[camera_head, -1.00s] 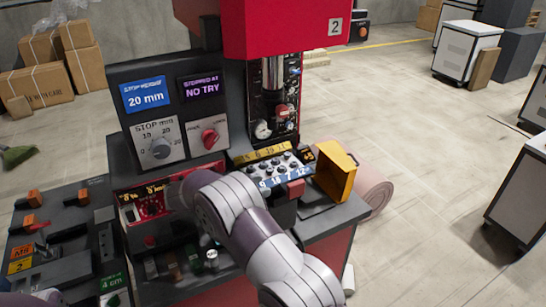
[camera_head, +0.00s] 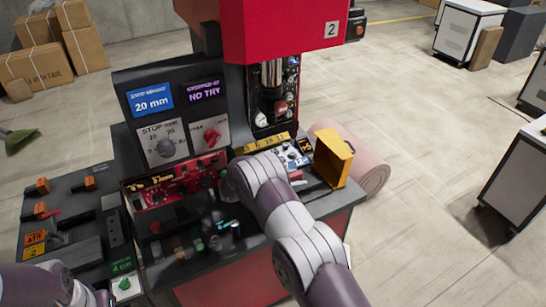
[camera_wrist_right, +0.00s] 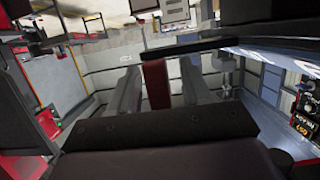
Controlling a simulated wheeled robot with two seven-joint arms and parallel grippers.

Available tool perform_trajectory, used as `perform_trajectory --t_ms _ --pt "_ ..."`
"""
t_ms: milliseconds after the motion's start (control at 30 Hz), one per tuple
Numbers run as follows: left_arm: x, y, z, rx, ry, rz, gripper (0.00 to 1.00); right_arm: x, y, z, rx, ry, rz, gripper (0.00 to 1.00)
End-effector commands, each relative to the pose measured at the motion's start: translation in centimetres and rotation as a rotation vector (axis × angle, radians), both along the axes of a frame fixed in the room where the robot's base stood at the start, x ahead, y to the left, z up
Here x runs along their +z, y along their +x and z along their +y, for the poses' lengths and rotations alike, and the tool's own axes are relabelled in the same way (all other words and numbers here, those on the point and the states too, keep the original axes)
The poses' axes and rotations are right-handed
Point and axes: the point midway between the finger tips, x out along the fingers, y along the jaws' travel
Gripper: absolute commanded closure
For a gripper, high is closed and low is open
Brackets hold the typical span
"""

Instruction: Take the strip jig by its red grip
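The strip jig, as far as I can tell the numbered plate (camera_head: 293,154) on the red and black machine, is partly hidden by my right wrist in the head view. A small red block (camera_head: 296,176), likely its grip, shows just past the wrist. My right gripper is hidden behind that wrist in the head view. In the right wrist view my right gripper (camera_wrist_right: 159,88) is open, with a finger on each side of a red block (camera_wrist_right: 156,84) and gaps between. I cannot tell its depth between the fingers. My left forearm shows at bottom left; its gripper is out of frame.
A yellow open bin (camera_head: 332,158) stands right of the plate. A panel with a dial and red knob (camera_head: 212,136) rises behind. A dark tool tray (camera_head: 75,255) is at left. A pink roll (camera_head: 370,165) lies on the floor at right.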

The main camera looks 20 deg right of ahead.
Motion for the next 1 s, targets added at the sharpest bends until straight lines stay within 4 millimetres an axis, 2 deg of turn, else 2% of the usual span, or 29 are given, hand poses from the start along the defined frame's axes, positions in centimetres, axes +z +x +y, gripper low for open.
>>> perform_trajectory --t_ms 33,133,1000 --pt "-0.03 -0.01 0.0 0.0 0.0 0.0 0.57 -0.01 0.0 0.02 0.0 0.0 0.0 0.67" --pt "-0.03 -0.01 0.0 0.0 0.0 0.0 0.57 0.0 0.01 0.03 0.0 0.0 0.0 1.0" --pt "-0.01 0.0 0.0 0.0 0.0 0.0 0.57 0.08 0.03 0.05 0.0 0.0 -0.001 1.0"
